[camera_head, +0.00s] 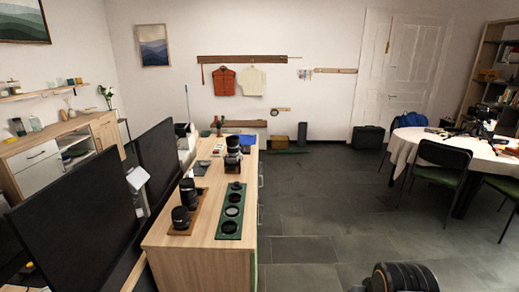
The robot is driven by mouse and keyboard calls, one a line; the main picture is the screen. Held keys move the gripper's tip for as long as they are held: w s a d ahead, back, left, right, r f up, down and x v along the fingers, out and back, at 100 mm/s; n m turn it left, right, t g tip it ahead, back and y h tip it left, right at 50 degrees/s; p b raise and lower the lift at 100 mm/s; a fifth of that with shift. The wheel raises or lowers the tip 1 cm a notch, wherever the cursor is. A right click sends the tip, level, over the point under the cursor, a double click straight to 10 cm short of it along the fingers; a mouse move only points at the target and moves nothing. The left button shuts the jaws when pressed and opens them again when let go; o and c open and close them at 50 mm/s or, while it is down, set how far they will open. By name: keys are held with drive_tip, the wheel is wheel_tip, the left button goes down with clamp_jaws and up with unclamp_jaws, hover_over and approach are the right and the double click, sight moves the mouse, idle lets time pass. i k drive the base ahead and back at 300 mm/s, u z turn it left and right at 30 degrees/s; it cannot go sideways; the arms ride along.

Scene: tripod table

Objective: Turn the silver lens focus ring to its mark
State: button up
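No silver focus ring or mark can be made out at this distance. A camera-like object with a pale band (233,150) stands on the wooden cabinet, toward the far half of its top. Dark lenses (181,217) stand upright on a brown board at the near left of the cabinet top. Another dark camera-like object (480,115) stands on the round table at the right, too small to read in detail. I cannot tell which of these bears the silver lens. My gripper's fingers are not in view.
The wooden cabinet (200,272) also carries a green tray (220,222) with round dark pieces. Two black screens (75,225) stand left of it. The white-clothed round table (405,150) has dark chairs (440,170) around it. Grey tiled floor (315,220) lies open between cabinet and table.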

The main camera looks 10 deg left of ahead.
sight(235, 150)
drive_tip(key=z, duration=0.15)
drive_tip(key=i, duration=3.6)
drive_tip(key=u, duration=4.65)
